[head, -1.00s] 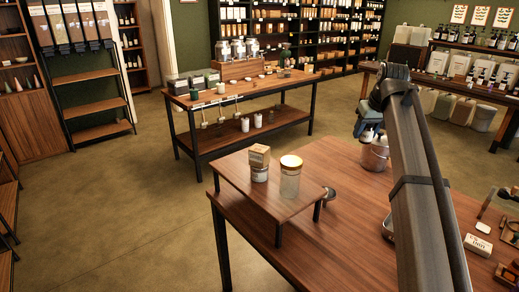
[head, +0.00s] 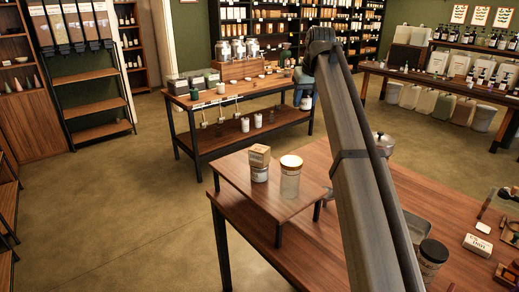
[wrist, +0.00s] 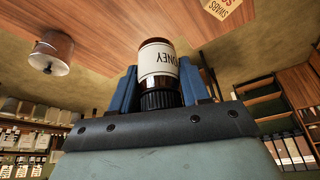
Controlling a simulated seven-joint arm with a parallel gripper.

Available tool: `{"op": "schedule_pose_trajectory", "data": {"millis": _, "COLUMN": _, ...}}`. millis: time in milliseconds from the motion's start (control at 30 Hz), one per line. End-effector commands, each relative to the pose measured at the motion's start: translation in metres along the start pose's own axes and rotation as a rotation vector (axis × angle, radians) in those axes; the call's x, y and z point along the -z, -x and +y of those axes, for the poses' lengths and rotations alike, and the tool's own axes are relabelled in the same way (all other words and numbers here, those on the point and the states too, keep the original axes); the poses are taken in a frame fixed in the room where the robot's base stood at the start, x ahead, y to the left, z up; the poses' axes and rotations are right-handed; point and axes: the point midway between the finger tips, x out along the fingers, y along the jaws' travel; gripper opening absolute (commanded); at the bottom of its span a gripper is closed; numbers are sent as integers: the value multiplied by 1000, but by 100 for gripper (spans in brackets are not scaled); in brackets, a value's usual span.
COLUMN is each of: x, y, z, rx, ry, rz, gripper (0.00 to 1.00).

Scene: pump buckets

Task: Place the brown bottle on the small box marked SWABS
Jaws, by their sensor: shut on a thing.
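The brown bottle (wrist: 158,60) has a white label and a black cap, and my gripper (wrist: 158,92) is shut on it at the cap end. In the head view my gripper (head: 304,88) is up in the air beyond the near table, with the bottle (head: 306,103) small and partly hidden under it.
A glass jar with a tan lid (head: 290,176) stands close to the right of the box's jar on the riser (head: 236,184). A metal pot (head: 382,145) and a black-lidded jar (head: 432,258) stand to the right on the near table. My arm hides part of that table.

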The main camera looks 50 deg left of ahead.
Motion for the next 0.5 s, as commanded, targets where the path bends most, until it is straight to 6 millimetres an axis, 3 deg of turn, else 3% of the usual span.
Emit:
{"op": "schedule_pose_trajectory", "data": {"millis": 33, "x": 13, "y": -4, "z": -22, "rx": 6, "ry": 15, "rz": -1, "gripper": 13}}
{"op": "schedule_pose_trajectory", "data": {"millis": 200, "x": 36, "y": -15, "z": -81, "rx": 20, "ry": 49, "rz": -1, "gripper": 13}}
{"op": "schedule_pose_trajectory", "data": {"millis": 500, "x": 55, "y": -24, "z": -140, "rx": 33, "ry": 81, "rz": 1, "gripper": 13}}
